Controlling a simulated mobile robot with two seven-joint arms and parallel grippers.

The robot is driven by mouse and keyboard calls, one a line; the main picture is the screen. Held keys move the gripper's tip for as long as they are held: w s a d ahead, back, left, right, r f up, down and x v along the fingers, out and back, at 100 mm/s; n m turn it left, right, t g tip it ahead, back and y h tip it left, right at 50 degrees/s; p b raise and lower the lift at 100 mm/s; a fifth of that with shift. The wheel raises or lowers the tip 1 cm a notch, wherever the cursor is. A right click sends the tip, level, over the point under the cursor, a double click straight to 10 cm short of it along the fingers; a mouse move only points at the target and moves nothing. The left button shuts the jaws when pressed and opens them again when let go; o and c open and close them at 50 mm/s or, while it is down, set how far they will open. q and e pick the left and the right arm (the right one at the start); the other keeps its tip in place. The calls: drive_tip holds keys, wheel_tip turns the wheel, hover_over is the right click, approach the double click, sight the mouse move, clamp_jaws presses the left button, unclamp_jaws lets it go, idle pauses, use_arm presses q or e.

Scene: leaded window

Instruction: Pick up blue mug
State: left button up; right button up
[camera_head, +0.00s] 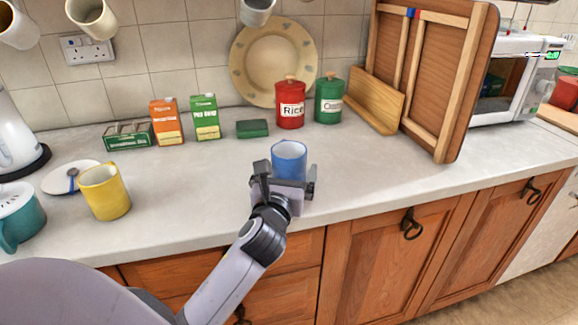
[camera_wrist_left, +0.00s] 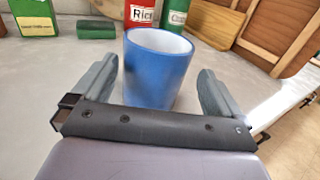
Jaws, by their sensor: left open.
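The blue mug (camera_head: 289,158) stands upright on the counter near its front edge, in the middle of the head view. My left gripper (camera_head: 285,178) is right in front of it, with its fingers open. In the left wrist view the blue mug (camera_wrist_left: 156,70) stands between the two spread fingers of my left gripper (camera_wrist_left: 158,90), with a gap on each side. The mug's lower front is hidden by the gripper in the head view. No handle of the mug can be seen. My right gripper is not in view.
A yellow mug (camera_head: 104,191) and a teal mug (camera_head: 16,217) stand at the left. A red rice canister (camera_head: 291,106), a green canister (camera_head: 328,102) and a green block (camera_head: 252,129) stand behind the blue mug. The counter (camera_head: 390,175) to its right is clear.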

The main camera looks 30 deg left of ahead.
sight(292, 155)
use_arm(q)
drive_tip(key=x, duration=0.4)
drive_tip(key=shift+s+a+f, duration=0.1)
drive_tip(key=shift+a+f, duration=0.15)
drive_tip(key=shift+f, duration=0.15)
drive_tip(key=shift+w+a, duration=0.25)
drive_tip(key=shift+w, duration=0.35)
drive_tip(key=c, duration=0.9)
drive_tip(key=shift+r, duration=0.1)
drive_tip(key=shift+c, duration=1)
drive_tip(key=shift+r, duration=0.1)
